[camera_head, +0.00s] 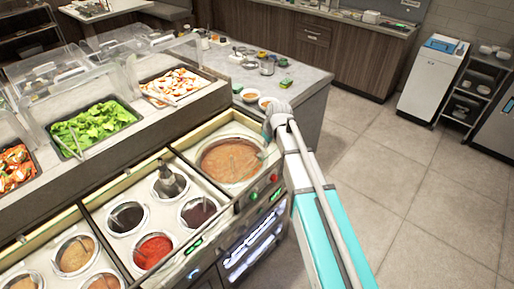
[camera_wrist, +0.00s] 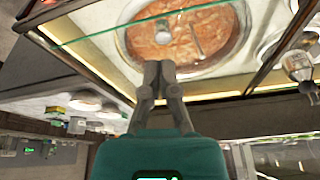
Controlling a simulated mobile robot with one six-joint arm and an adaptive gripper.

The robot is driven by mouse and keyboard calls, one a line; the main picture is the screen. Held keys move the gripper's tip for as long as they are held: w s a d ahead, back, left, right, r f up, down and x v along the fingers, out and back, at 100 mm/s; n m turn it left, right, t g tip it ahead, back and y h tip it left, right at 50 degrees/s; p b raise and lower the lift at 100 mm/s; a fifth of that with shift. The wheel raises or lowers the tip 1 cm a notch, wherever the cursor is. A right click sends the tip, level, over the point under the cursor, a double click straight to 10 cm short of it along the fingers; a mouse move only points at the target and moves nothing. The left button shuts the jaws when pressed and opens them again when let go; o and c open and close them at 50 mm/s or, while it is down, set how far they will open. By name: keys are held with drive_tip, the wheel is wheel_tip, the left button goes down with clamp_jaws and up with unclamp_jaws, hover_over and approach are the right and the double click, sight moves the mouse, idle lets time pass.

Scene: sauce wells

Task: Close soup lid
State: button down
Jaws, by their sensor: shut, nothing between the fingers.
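The soup well (camera_head: 230,160) is a round metal pot of orange-brown soup set in the counter. It also shows at the top of the wrist view (camera_wrist: 190,38), with a thin utensil and a small grey cylindrical piece (camera_wrist: 162,31) over the soup. A clear pane with a green edge (camera_wrist: 140,24) crosses above part of the well in the wrist view. I cannot tell whether this pane is the soup lid. My gripper (camera_wrist: 160,68) is shut and empty, its tips by the well's rim in the picture. In the head view my arm's end is at the well's right side.
Sauce wells (camera_head: 154,251) with ladles lie in front of the soup well. Clear covers stand over trays of lettuce (camera_head: 93,125) and other food at left. Bowls (camera_head: 250,95) sit on the grey side counter behind. The tiled floor (camera_head: 400,180) at right is clear.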

sight(255, 156)
drive_tip(key=shift+w+a+r+n, duration=0.2)
drive_tip(key=shift+w+a, duration=0.25)
drive_tip(key=shift+a, duration=0.1)
drive_tip(key=shift+w+a+r+n, duration=0.2)
drive_tip(key=shift+w+a, duration=0.2)
drive_tip(key=shift+a, duration=0.1)
drive_tip(key=shift+f, duration=0.2)
drive_tip(key=shift+w+a+f+b, duration=0.1)
drive_tip(key=shift+a+f+b, duration=0.05)
drive_tip(key=shift+f+b, duration=0.55)
drive_tip(key=b+x, duration=0.8)
drive_tip(key=shift+w+a, duration=0.1)
drive_tip(key=shift+a, duration=0.05)
drive_tip(key=shift+f, duration=0.1)
